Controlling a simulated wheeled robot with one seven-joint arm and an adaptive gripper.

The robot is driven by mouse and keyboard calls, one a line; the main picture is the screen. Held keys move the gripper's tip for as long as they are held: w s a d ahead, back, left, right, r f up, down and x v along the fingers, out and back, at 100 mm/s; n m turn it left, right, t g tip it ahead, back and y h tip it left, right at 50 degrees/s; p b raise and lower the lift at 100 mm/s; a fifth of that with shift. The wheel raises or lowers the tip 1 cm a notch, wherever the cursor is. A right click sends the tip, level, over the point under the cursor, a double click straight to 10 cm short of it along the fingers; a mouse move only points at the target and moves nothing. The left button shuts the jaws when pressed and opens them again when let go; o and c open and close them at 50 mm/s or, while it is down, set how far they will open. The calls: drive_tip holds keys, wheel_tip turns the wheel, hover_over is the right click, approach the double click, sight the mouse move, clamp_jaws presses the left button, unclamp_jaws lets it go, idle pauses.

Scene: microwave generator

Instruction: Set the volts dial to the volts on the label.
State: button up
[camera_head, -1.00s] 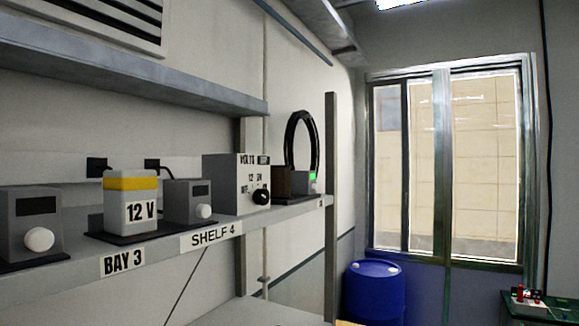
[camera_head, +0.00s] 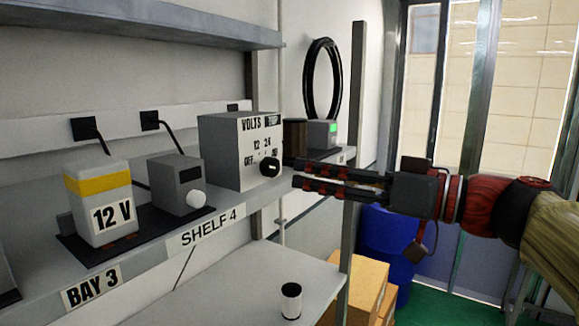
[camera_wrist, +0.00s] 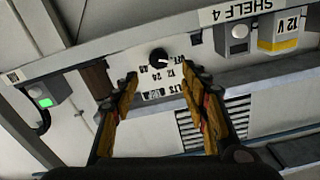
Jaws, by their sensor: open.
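The volts dial (camera_head: 270,167) is a round black knob on the front of a grey box (camera_head: 222,150) marked VOLTS. Around it are the marks OFF, 12, 24 and one more that is hard to read. The knob's pointer is too small to read surely. In the wrist view the scene is upside down, and the dial (camera_wrist: 158,57) shows between and beyond the two fingers.
A grey device with a white knob (camera_head: 196,200) stands left of the volts box. A device with a green light (camera_head: 332,128) and a shelf post (camera_head: 355,120) are to its right. Below are a small cup (camera_head: 291,301), cardboard boxes (camera_head: 360,285) and a blue barrel (camera_head: 385,240).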

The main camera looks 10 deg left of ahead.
sight(275, 166)
drive_tip(key=p+x, duration=0.2)
drive_tip(key=x, duration=0.5)
drive_tip(key=shift+w+a+f, duration=0.1)
drive_tip(key=shift+w+a, duration=0.05)
drive_tip(key=shift+a, duration=0.05)
drive_tip(key=c, duration=1.1)
drive_tip(key=shift+c, duration=0.3)
